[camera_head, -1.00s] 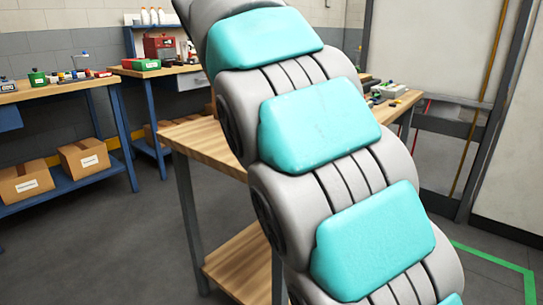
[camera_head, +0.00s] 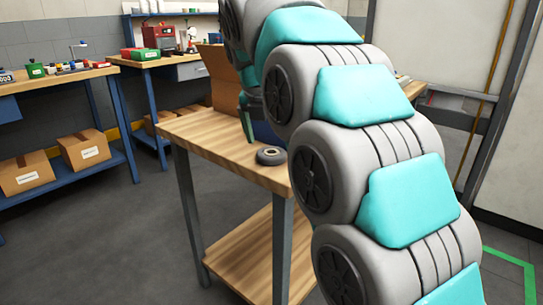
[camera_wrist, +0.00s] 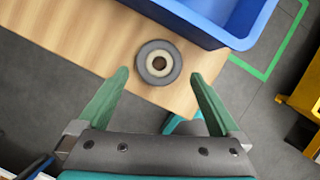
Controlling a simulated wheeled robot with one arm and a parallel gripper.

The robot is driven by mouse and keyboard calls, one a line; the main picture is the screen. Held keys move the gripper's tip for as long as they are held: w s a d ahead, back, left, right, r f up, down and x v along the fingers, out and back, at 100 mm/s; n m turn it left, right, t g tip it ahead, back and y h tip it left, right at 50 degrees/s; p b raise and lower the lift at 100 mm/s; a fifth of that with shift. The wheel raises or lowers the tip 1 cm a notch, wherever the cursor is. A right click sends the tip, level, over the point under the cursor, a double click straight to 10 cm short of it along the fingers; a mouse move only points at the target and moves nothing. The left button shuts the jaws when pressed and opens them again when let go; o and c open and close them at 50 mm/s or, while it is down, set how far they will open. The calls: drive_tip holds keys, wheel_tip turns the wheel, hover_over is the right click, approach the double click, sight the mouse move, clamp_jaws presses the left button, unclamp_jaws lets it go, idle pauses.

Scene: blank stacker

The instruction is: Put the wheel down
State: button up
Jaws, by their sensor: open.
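The wheel (camera_head: 271,156), a small grey ring with a pale hub, lies flat on the wooden table (camera_head: 215,137) near its front edge. In the wrist view the wheel (camera_wrist: 158,62) lies just beyond the fingertips, roughly centred between them, next to a blue bin. My gripper (camera_wrist: 160,76) is open and empty, with its two green fingers apart and clear of the wheel. In the head view a green finger of my gripper (camera_head: 247,124) shows above the table behind the wheel; my arm hides the rest.
The blue bin (camera_wrist: 238,38) stands on the table close beside the wheel. An open cardboard box (camera_head: 222,80) stands at the table's back. Workbenches (camera_head: 75,80) with small items line the left wall. Bare tabletop lies left of the wheel.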

sight(271, 148)
drive_tip(key=x, duration=0.4)
drive_tip(key=shift+w+f, duration=0.15)
drive_tip(key=shift+w, duration=0.05)
drive_tip(key=shift+c, duration=0.2)
drive_tip(key=c, duration=1.2)
drive_tip(key=shift+c, duration=0.2)
drive_tip(key=shift+r, duration=1.85)
drive_tip(key=s+d, duration=0.1)
drive_tip(key=s, duration=0.6)
drive_tip(key=s+d+r+b, duration=0.1)
drive_tip(key=s+d, duration=0.1)
drive_tip(key=s, duration=0.6)
drive_tip(key=shift+s+d+r+b, duration=0.2)
drive_tip(key=shift+s+d+b, duration=0.1)
drive_tip(key=shift+d, duration=0.05)
